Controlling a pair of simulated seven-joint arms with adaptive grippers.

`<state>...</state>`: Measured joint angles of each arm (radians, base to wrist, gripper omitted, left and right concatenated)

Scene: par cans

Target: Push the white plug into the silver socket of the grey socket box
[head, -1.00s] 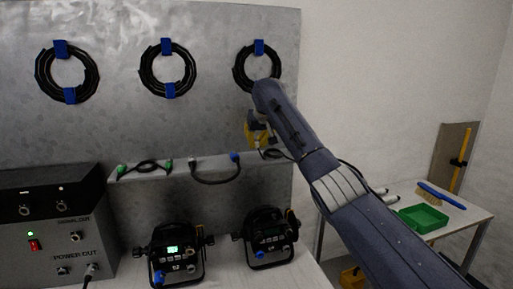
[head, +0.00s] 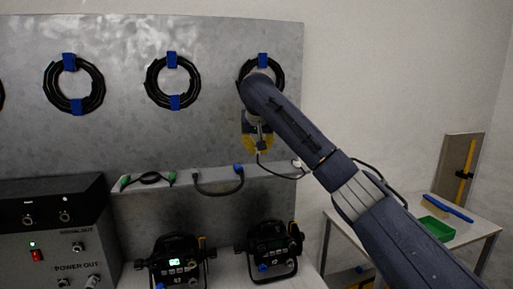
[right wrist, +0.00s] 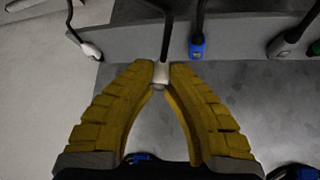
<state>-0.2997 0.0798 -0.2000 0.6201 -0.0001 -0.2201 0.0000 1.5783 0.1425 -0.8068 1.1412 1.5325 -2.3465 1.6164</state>
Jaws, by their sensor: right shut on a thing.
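My right gripper (head: 257,144) has yellow fingers and hangs in front of the metal back panel, above the ledge. In the right wrist view its fingertips (right wrist: 161,74) are shut on a white plug (right wrist: 161,72), with a dark cable running up from it. The grey socket box (head: 50,252) stands at the lower left of the head view, well away from the gripper. Silver sockets (head: 78,247) show on its front, near the words "POWER OUT"; its lower part is cut off. My left gripper is not in view.
A second white cable end (right wrist: 92,50) lies by the ledge's end. A blue-ended cable (head: 238,170) and a green-ended cable (head: 126,181) lie on the ledge (head: 206,173). Two black par cans (head: 177,264) (head: 273,248) stand below. Coiled cables hang on the panel.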

